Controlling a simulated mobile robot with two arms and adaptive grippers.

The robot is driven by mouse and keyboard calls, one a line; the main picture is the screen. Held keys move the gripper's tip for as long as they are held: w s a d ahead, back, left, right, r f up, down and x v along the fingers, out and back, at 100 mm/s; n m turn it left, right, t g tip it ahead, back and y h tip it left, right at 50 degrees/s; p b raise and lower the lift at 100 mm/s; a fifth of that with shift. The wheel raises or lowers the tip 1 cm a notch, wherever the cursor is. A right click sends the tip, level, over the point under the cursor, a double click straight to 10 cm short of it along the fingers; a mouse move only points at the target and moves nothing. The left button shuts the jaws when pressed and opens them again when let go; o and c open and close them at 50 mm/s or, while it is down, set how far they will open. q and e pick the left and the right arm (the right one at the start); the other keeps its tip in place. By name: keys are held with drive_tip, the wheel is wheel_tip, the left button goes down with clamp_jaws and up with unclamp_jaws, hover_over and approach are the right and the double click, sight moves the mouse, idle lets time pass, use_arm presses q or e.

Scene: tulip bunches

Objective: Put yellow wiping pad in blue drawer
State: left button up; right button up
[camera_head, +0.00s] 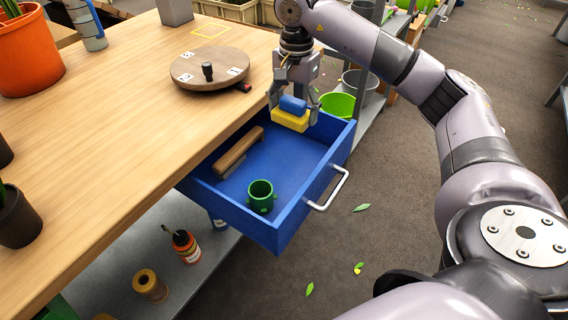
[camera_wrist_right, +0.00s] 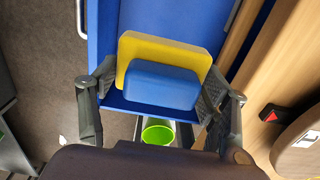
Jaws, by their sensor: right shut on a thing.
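The yellow wiping pad (camera_head: 290,121) has a blue block on its top. My right gripper (camera_head: 293,104) points down with a finger at either side of the pad and is shut on it. In the right wrist view the pad (camera_wrist_right: 135,55) sits between the fingertips (camera_wrist_right: 158,90), with the drawer behind it. The blue drawer (camera_head: 280,165) is pulled open, and the pad is over its far right corner. I cannot tell whether the pad touches the drawer. My left gripper is not in view.
In the drawer are a green cup (camera_head: 261,195) near the front and a wooden-handled brush (camera_head: 238,152) at the left. A round wooden turntable (camera_head: 210,68) stands on the worktop above. A lime bucket (camera_head: 338,104) is beyond the drawer. The drawer's middle floor is clear.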

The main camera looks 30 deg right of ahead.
drive_tip(key=b, duration=0.1)
approach(292, 171)
drive_tip(key=shift+f+b, duration=0.55)
drive_tip(key=shift+f, duration=0.1)
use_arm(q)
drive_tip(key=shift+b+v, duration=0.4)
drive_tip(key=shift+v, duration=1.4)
use_arm(e)
drive_tip(key=shift+f, duration=2.6)
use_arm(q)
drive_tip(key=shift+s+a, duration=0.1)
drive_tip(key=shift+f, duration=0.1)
use_arm(e)
drive_tip(key=o, duration=1.2)
drive_tip(key=shift+f, duration=0.1)
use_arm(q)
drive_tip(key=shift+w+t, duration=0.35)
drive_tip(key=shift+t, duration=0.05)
